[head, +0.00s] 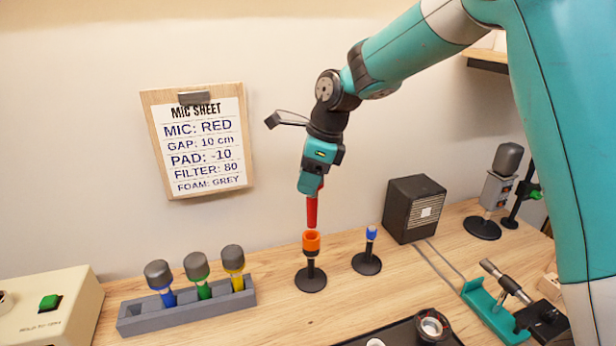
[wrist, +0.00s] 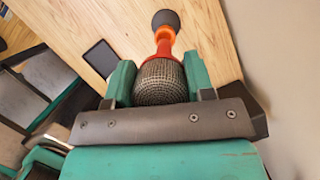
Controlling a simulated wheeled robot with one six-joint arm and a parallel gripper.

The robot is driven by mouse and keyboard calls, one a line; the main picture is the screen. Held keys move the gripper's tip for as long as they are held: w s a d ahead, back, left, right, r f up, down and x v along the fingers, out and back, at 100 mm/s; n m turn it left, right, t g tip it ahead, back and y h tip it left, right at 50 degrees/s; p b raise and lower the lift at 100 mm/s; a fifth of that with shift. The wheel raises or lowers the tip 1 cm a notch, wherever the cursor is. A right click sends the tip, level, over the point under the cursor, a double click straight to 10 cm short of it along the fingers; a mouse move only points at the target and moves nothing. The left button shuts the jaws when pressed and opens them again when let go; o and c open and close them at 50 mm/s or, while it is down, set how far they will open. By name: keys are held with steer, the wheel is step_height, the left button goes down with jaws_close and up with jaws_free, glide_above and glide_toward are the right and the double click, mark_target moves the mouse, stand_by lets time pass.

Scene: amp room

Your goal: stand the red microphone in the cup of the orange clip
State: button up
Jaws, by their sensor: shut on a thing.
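The red microphone (head: 312,210) hangs upright below my gripper (head: 312,184), its red body pointing down. My gripper is shut on it; in the wrist view the gripper's green jaws (wrist: 158,84) sit on both sides of the mesh head of the microphone (wrist: 160,80). The orange clip (head: 311,241) stands on a round black base on the table, directly below the microphone. In the head view the red end is just above the clip's cup, with a very small gap. In the wrist view the orange clip (wrist: 164,33) shows just beyond the red end; the cup's inside is hidden.
A blue-topped stand (head: 368,251) is right of the clip. A grey rack (head: 190,306) holds blue, green and yellow microphones at left. A black speaker box (head: 413,208) stands at back right. A black tray (head: 398,335) lies in front. A mic sheet (head: 200,142) hangs on the wall.

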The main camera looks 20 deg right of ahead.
steer(key=shift+f+b, duration=0.8)
steer(key=shift+f, duration=1.75)
steer(key=o, duration=1.5)
steer(key=shift+c, duration=0.2)
steer(key=v, duration=1.7)
steer(key=shift+r, duration=0.25)
